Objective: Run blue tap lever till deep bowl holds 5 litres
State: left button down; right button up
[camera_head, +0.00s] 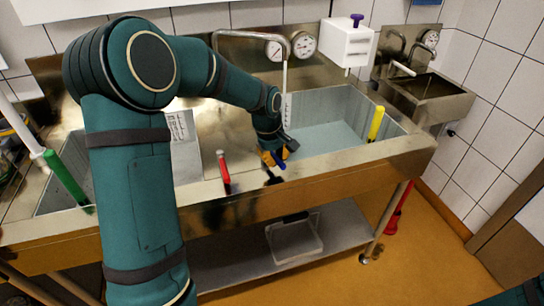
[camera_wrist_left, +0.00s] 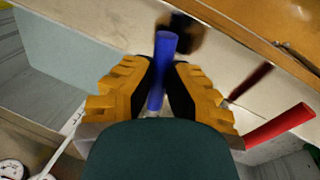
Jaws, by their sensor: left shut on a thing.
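The blue tap lever (camera_head: 281,160) stands at the front rim of the steel sink unit. My left gripper (camera_head: 271,157) is at this lever. In the left wrist view, its yellow fingers (camera_wrist_left: 166,84) are shut on the blue lever (camera_wrist_left: 166,46), whose top sticks out between them. The right-hand sink bowl (camera_head: 335,138) has a pale blue-grey bottom; I cannot tell its water level. The left bowl (camera_head: 187,155) is partly behind my arm. I cannot tell which is the deep bowl. The tap spout (camera_head: 285,75) comes down beside a marked scale (camera_head: 287,108). My right gripper is out of view.
A red lever (camera_head: 223,171) stands left of the blue one. A green handle (camera_head: 68,178) and a yellow handle (camera_head: 376,123) stand at the bowls. Two dials (camera_head: 303,45) and a white dispenser (camera_head: 347,43) are behind. A grey tray (camera_head: 293,240) is on the lower shelf.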

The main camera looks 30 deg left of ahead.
pick_arm(q)
jog(key=shift+w+d+f+n+p, duration=0.1)
jog(key=shift+w+d+n+p, duration=0.15)
jog(key=shift+n, duration=0.3)
jog(key=shift+w+d+n+p, duration=0.1)
jog(key=shift+w+n, duration=0.2)
jog(key=shift+n, duration=0.25)
jog(key=shift+w+d+f+n+y+p, duration=0.1)
jog(key=shift+w+n+y+p, duration=0.45)
jog(key=shift+n, duration=0.55)
jog(key=shift+w, duration=0.15)
jog(key=c, duration=0.9)
grip_release()
jog(key=shift+w, duration=0.1)
notch_tip(320, 180, up, 12)
jog(key=s, duration=0.2)
jog(key=shift+s, duration=0.2)
